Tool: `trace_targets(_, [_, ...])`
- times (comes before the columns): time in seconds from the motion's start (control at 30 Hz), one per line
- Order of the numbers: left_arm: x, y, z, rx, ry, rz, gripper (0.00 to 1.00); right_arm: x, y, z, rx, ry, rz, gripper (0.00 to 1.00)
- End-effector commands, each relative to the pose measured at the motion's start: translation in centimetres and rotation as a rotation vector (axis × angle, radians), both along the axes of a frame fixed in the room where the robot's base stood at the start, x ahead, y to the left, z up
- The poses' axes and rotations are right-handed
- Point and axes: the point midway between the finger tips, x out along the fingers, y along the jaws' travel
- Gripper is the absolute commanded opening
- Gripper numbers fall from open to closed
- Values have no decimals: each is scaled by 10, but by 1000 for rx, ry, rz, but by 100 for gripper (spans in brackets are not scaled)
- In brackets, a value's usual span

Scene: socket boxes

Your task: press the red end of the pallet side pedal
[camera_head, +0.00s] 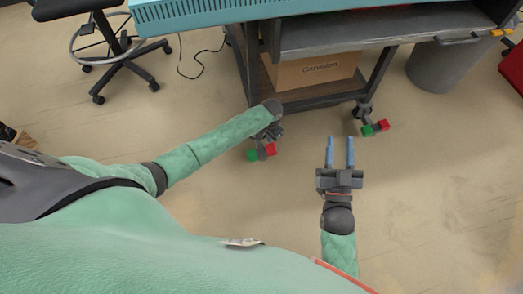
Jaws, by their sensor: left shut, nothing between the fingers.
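Two caster pedals, each with a green end and a red end, are at the feet of a dark cart. The left pedal has a red end (271,149) and a green end (253,156). The right pedal has a red end (383,125) and a green end (367,131). My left gripper (265,138) is shut and empty, directly over or beside the left pedal. Its fingers are small and partly hidden by the wrist, and I cannot tell whether they touch the pedal. My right gripper (340,140) is open and empty, pointing toward the cart between the two pedals.
The cart (310,101) holds a cardboard box (312,70) on its lower shelf. A grey bin (444,68) stands at the right and a wheeled stool (125,68) at the upper left. A black cable (200,62) lies on the floor. The floor in front is clear.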

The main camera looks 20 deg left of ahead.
Motion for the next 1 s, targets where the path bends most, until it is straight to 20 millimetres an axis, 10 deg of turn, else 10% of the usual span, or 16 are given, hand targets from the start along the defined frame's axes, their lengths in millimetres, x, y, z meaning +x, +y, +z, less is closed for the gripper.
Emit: trace_targets(1.0, [0,0,5,0,0,0,0,4,5,-69,-52,214,14,36])
